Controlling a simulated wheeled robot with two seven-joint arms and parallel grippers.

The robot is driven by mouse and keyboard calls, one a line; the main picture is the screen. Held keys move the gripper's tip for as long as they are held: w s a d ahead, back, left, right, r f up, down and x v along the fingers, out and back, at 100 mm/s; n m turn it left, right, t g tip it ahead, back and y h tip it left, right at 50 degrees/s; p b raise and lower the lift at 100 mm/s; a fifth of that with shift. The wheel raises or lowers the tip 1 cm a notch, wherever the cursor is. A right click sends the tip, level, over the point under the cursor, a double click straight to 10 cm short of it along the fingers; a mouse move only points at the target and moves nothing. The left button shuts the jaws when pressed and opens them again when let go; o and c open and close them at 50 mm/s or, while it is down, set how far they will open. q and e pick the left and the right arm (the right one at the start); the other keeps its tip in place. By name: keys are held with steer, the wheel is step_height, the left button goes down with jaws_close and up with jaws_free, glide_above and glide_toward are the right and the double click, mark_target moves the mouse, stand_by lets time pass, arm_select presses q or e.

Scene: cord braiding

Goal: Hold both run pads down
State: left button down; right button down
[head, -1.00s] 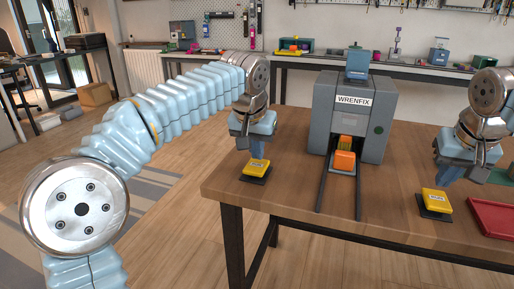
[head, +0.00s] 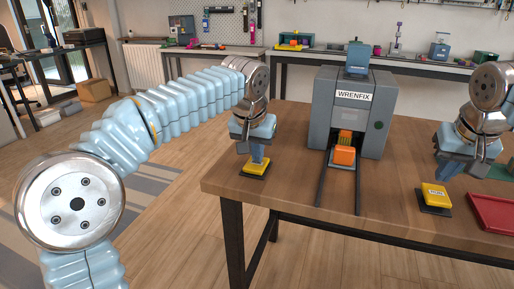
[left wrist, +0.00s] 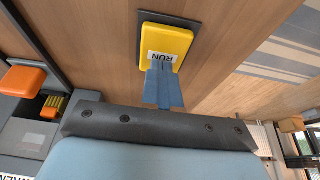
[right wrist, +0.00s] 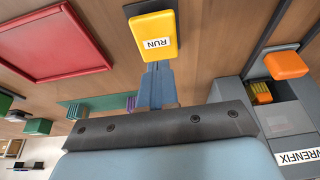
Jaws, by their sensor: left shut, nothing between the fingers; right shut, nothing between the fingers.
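The left yellow run pad (head: 254,169) sits on a dark base near the table's left side; it also shows in the left wrist view (left wrist: 165,40). My left gripper (head: 257,161) is shut and empty, its blue tips at the pad's near edge by the RUN label (left wrist: 163,65). They overlap the pad, but I cannot tell whether they press it. The right yellow run pad (head: 436,192) is on its own dark base, also in the right wrist view (right wrist: 154,30). My right gripper (right wrist: 157,67) is shut and empty, its tips beside the RUN label; contact is unclear.
A grey WRENFIX machine (head: 322,108) stands between the pads, with rails (head: 322,185) running forward. An orange block (head: 344,156) sits between the rails at its mouth, before a striped yellow-green piece (head: 345,140). A red tray (head: 492,213) lies at the right.

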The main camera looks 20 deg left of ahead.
mark_target(435, 190)
steer(key=shift+f, duration=0.15)
arm_select(q)
steer(key=shift+f, duration=0.1)
arm_select(e)
steer(key=shift+f, duration=0.7)
steer(key=shift+f, duration=0.1)
steer(key=shift+f, duration=0.8)
step_height(435, 190, up, 7)
stand_by(0.7)
